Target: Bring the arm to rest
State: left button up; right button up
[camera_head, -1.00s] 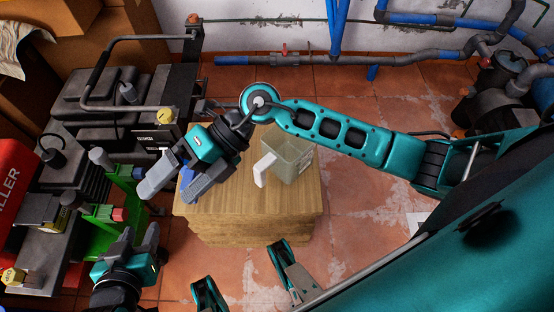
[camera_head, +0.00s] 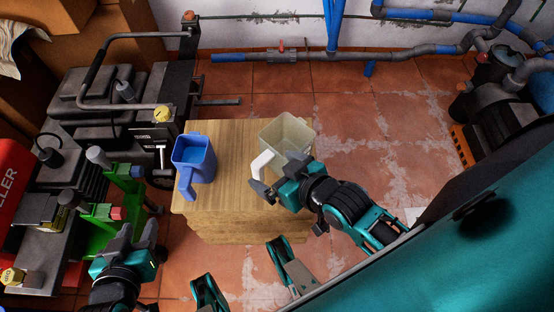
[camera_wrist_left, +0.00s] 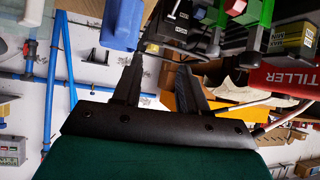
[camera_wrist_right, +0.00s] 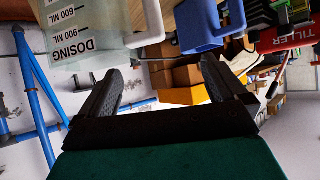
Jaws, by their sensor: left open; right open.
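My right gripper (camera_head: 276,187) is open and empty in the head view, at the front right of the wooden table, close to the white handle of a clear measuring jug. In the right wrist view its fingers (camera_wrist_right: 160,90) are spread with nothing between them. My left gripper (camera_head: 138,240) is open and empty at the lower left, in front of the table's left side. Its spread fingers (camera_wrist_left: 160,85) also show in the left wrist view.
The clear jug (camera_head: 288,133) and a blue jug (camera_head: 195,160) stand on the wooden table (camera_head: 236,145). A black and green machine (camera_head: 110,195) and a red tiller (camera_head: 15,195) fill the left. Blue pipes (camera_head: 335,30) run along the wall. Tiled floor (camera_head: 365,120) is free behind the table's right side.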

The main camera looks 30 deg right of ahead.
pick_arm(q)
notch_tip(320, 180, up, 10)
jog(key=s+a+p, duration=0.1)
jog(key=a+p, duration=0.2)
jog(key=p, duration=1.1)
jog(key=shift+s+y, duration=0.25)
jog(key=shift+y, duration=0.15)
pick_arm(e)
jog(key=s+d+r, duration=0.1)
jog(key=d+r, duration=0.2)
jog(key=r, duration=0.7)
jog(key=shift+r+h, duration=0.15)
jog(key=shift+h, duration=0.25)
jog(key=shift+s, duration=0.1)
